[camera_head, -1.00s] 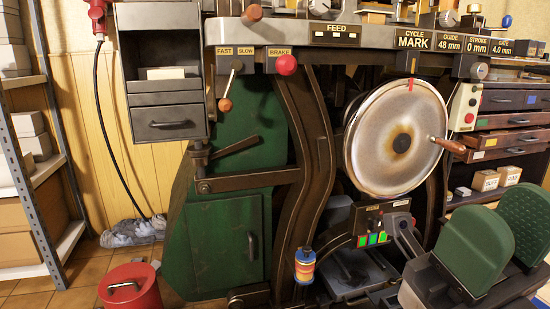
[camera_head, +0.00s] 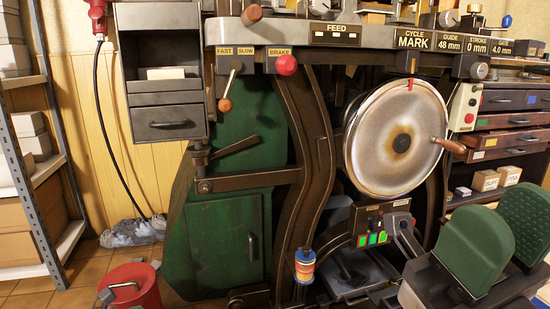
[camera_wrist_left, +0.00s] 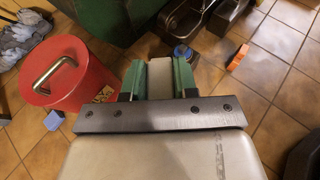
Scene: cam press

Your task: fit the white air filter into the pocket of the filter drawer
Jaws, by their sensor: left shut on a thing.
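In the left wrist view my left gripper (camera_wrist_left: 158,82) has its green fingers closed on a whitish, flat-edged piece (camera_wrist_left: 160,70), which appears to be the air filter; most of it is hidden. It is above the floor near the machine. My left gripper is not clear in the head view. My right gripper (camera_head: 502,240) is at the lower right of the head view, with its green pads apart and nothing between them. A dark, handled drawer-like unit (camera_head: 350,270) sits low in the machine; I cannot tell whether it is the filter drawer. No filter pocket shows clearly.
A red canister (camera_head: 132,285) with a metal handle stands on the tiled floor, also in the left wrist view (camera_wrist_left: 68,75). An orange block (camera_wrist_left: 238,58) lies on the floor. A grey shelf rack (camera_head: 40,190) is at left, and a large handled disc (camera_head: 398,140) faces me.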

